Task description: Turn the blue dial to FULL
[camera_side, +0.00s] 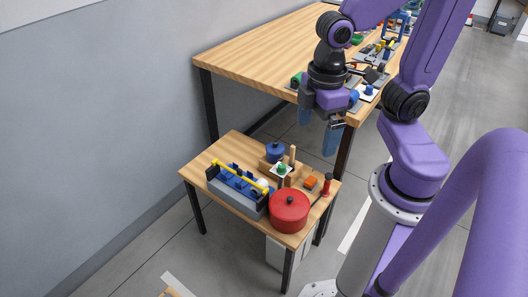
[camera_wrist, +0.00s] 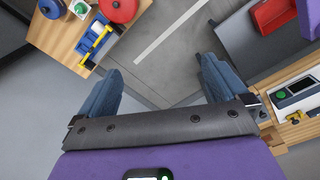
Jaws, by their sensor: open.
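A small blue knob on a white plate, which looks like the blue dial (camera_side: 368,89), sits near the front right corner of the large wooden table. Its markings are too small to read, so its setting cannot be told. My gripper (camera_side: 318,127) hangs left of it, at the table's front edge, pointing down. Its blue fingers are wide apart. In the wrist view the open gripper (camera_wrist: 160,68) has only floor between its fingers, and I cannot make out the blue dial there.
The large table (camera_side: 245,62) carries several devices behind my wrist. The lower small table (camera_side: 213,157) holds a toolbox with a yellow handle (camera_side: 240,174), a red pot (camera_side: 289,213), a blue pot (camera_side: 274,151) and a green knob on a white plate (camera_side: 282,169). A grey wall stands left.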

